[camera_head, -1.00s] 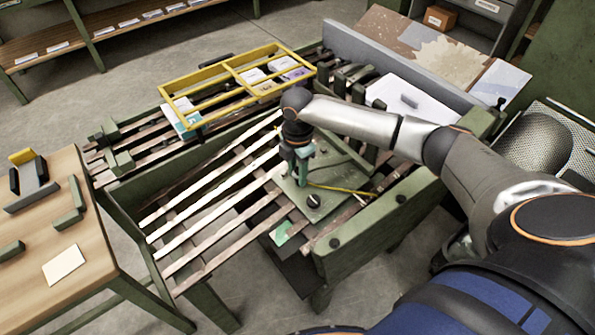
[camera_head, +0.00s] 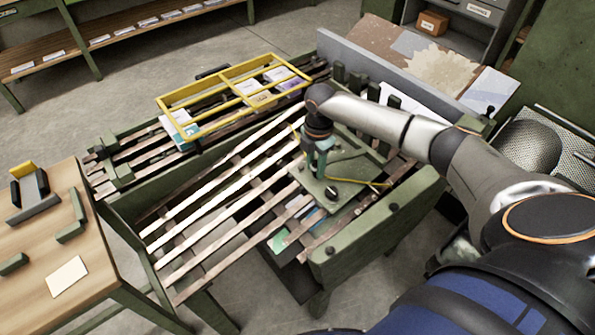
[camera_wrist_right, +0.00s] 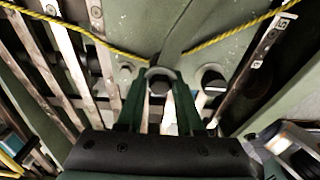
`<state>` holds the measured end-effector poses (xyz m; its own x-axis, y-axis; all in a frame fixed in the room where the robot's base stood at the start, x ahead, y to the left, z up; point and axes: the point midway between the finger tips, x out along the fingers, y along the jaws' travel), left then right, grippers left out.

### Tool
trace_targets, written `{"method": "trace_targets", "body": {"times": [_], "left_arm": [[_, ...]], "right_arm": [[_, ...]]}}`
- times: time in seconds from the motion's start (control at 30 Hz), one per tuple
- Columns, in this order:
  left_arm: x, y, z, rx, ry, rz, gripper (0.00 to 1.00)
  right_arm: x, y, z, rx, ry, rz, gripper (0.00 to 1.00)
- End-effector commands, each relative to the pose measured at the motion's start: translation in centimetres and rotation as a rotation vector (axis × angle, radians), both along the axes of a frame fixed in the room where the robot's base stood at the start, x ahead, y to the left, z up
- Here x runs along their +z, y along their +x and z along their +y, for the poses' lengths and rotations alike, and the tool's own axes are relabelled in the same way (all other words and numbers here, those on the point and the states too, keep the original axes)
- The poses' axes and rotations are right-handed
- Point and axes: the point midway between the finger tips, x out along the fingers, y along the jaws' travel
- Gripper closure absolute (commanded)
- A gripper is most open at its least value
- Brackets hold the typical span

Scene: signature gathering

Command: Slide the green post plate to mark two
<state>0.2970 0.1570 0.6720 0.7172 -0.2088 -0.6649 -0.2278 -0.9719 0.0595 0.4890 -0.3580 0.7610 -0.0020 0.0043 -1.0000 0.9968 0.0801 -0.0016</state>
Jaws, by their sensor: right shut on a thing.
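The green post plate (camera_head: 345,192) lies on the slatted bench, towards its right end, with a dark knob on its near part. My right gripper (camera_head: 318,168) reaches down onto the plate and is shut on its upright post. In the right wrist view, the gripper fingers (camera_wrist_right: 160,100) stand on either side of the round post top (camera_wrist_right: 160,80). A yellow cord (camera_wrist_right: 215,37) runs across the plate on both sides. My left gripper is not in view.
Pale and brown slats (camera_head: 215,190) lie open to the left of the plate. A green end rail (camera_head: 385,225) bounds the right side. A yellow frame (camera_head: 235,85) with cards sits behind. A wooden table (camera_head: 60,235) stands at left.

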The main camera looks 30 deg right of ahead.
Motion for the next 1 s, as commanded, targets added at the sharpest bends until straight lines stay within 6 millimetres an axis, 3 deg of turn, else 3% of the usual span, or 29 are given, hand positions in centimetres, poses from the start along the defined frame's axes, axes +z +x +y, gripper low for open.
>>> {"method": "trace_targets", "body": {"times": [0.03, 0.2, 0.57, 0.6, 0.87, 1.0], "left_arm": [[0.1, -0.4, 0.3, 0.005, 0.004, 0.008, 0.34], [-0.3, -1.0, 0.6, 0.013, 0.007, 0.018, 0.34], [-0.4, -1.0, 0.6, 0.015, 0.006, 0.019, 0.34], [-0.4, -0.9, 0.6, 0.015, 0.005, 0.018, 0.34], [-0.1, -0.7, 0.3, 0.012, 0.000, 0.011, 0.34], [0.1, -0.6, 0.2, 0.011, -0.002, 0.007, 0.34]], "right_arm": [[0.6, 0.1, -1.9, -0.013, -0.012, 0.001, 1.00], [0.9, 0.3, -4.8, -0.009, -0.011, 0.000, 1.00], [1.1, 0.4, -5.7, -0.008, -0.014, -0.002, 1.00], [1.1, 0.4, -5.7, -0.008, -0.014, -0.002, 0.63], [1.0, 0.4, -5.4, -0.005, -0.009, -0.002, 0.34], [0.9, 0.4, -5.2, -0.003, -0.007, -0.002, 0.34]]}}
